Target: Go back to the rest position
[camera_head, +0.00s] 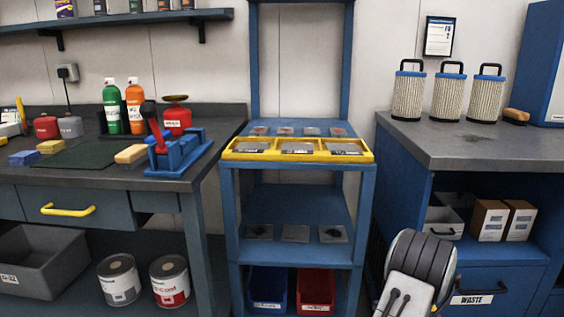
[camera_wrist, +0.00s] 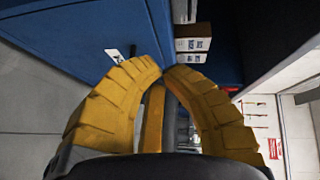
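My gripper (camera_wrist: 163,68) shows in the wrist view with two curved yellow fingers. Their tips meet or nearly meet, and no held object shows at the tips. A narrow yellow bar lies between the fingers lower down; I cannot tell for sure what it is. Beyond the fingertips are a blue cabinet front with a white label and small cartons, turned sideways. In the head view a dark, rounded part of my arm shows at the bottom right, in front of the right bench. My gripper's fingers are not visible there.
The blue rack (camera_head: 298,204) holds a yellow tray (camera_head: 230,155) with grey plates. The left bench (camera_head: 105,181) carries bottles, a red-and-blue clamp (camera_head: 178,152) and blocks. The right bench (camera_head: 424,154) carries three filter cartridges (camera_head: 448,97). Its blue waste drawer (camera_head: 515,285) is close to my arm.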

